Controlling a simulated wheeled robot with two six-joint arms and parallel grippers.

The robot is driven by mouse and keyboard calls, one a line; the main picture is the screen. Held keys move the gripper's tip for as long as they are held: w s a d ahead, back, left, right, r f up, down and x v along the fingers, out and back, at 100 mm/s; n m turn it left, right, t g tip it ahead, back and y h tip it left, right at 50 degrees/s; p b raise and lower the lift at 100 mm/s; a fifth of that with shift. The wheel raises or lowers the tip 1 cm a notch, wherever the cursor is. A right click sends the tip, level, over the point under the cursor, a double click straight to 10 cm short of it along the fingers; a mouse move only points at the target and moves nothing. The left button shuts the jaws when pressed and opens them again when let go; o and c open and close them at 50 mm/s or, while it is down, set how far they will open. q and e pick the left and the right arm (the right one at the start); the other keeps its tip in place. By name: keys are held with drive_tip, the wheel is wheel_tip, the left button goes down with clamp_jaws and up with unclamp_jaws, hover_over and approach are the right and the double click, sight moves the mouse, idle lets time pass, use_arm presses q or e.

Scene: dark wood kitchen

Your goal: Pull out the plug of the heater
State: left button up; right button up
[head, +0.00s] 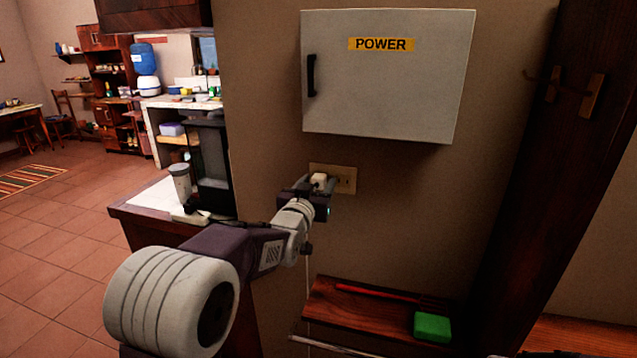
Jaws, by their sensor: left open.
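A white plug (319,181) sits at the left part of a beige wall outlet (345,179) below the power box. A thin pale cord hangs down below my gripper. My left gripper (320,188) is right at the plug, with its open jaws around or just beside it; whether the fingers touch it cannot be told. The gripper hides the lower left of the outlet. The heater itself cannot be made out. My right gripper is not in view.
A grey box labelled POWER (385,80) hangs above the outlet. A wooden shelf (380,312) below holds a green block (432,327) and a red stick (378,292).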

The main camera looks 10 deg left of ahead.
sight(317, 184)
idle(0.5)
use_arm(q)
clamp_jaws()
drive_tip(key=shift+b, duration=0.3)
drive_tip(key=shift+s+f, duration=0.15)
drive_tip(key=shift+s+b, duration=0.35)
drive_tip(key=shift+s, duration=0.75)
drive_tip(key=shift+s+a+b, duration=0.1)
drive_tip(key=shift+s+b, duration=0.75)
drive_tip(key=shift+s, duration=0.9)
